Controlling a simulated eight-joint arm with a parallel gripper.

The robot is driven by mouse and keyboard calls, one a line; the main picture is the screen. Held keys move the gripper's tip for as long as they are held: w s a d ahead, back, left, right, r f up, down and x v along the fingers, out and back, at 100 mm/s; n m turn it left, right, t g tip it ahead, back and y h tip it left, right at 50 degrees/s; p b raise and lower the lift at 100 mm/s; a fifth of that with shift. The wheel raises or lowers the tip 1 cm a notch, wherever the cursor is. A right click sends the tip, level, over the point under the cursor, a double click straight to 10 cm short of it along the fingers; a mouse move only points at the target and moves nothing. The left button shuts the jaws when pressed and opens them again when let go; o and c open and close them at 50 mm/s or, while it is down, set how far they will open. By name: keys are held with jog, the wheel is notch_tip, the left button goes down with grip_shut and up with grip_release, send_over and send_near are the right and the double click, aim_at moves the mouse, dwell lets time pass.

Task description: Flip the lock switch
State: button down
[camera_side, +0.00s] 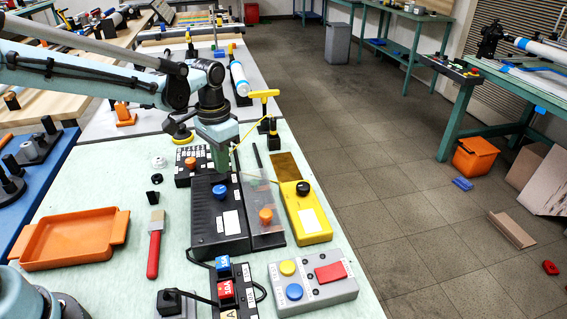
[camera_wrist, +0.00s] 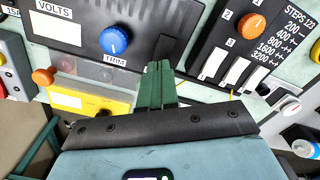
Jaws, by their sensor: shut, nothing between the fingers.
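No part is legibly marked as a lock switch, so I cannot tell which one it is. My gripper (camera_side: 220,160) points down with its green fingers shut and empty. It is above the far end of the black VOLTS box (camera_side: 210,235), which has a blue TRIM knob (camera_side: 220,191). In the wrist view the fingertips (camera_wrist: 158,68) appear just beside the VOLTS box, between it and the black STEPS box (camera_wrist: 222,42). The STEPS box has an orange knob (camera_wrist: 252,24) and several pale switch strips. Whether the fingers touch anything is unclear.
A clear panel with an orange knob (camera_side: 266,215) and a yellow box (camera_side: 305,219) stand right of the VOLTS box. A grey button box (camera_side: 325,292) is in front. An orange tray (camera_side: 70,239) and red-handled brush (camera_side: 155,246) lie left, with bare bench between.

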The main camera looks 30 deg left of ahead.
jog(key=shift+f, duration=0.9)
dwell(0.8)
jog(key=shift+r, duration=3.5)
jog(key=n+t, duration=0.1)
jog(key=t, duration=0.2)
send_near(221, 178)
jog(key=s+r, duration=0.4)
jog(key=s+a+f+n+t, duration=0.1)
jog(key=s+f+n+t, duration=0.1)
jog(key=s+t, duration=0.2)
jog(key=shift+s+a+f, duration=0.3)
jog(key=shift+s+f, duration=0.05)
jog(key=shift+s, duration=1.4)
